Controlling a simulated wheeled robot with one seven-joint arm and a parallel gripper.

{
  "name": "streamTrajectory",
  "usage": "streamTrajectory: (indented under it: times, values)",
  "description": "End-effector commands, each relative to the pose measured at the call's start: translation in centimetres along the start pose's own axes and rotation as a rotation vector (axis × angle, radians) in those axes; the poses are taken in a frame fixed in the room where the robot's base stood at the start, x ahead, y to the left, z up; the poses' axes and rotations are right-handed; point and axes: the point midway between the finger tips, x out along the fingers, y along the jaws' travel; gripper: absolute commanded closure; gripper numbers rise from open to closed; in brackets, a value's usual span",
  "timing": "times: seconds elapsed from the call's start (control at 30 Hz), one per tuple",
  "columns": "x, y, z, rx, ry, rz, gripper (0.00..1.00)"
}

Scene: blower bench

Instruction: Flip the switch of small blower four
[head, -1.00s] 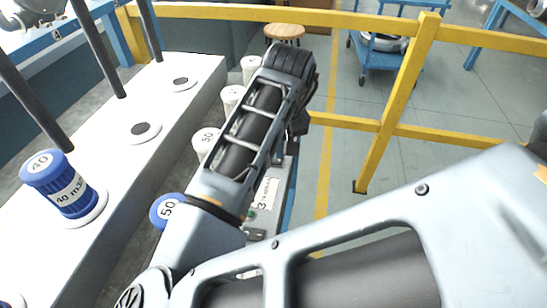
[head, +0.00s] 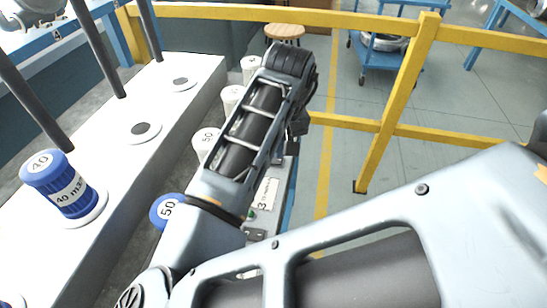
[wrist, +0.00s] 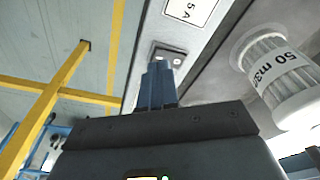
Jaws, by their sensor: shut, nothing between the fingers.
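My gripper (wrist: 158,84) shows in the wrist view with its blue-grey fingers shut and nothing between them. Its tips are at the lower edge of a small grey switch plate (wrist: 168,56), overlapping it in the picture; I cannot tell whether they touch. The fingers partly hide the plate and its switch, so its position cannot be read. No number four is readable. In the head view my own arm hides the gripper and most of the switch row; a label with a "3" (head: 266,193) shows beside it.
A white ribbed cylinder marked "50 m3" (wrist: 280,75) stands right of the fingers. In the head view, a blue "40" cylinder (head: 62,187) stands on the white bench (head: 105,165), with dark poles behind. Yellow railing (head: 385,120) crosses behind my arm; a stool (head: 285,33) stands beyond.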

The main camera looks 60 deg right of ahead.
Motion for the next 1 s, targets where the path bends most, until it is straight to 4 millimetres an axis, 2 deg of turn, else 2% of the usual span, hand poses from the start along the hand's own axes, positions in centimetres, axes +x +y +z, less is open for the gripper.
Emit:
streamTrajectory:
  times: [1.0]
  values:
    - [1.2,0.0,0.2,0.000,0.000,0.000,1.00]
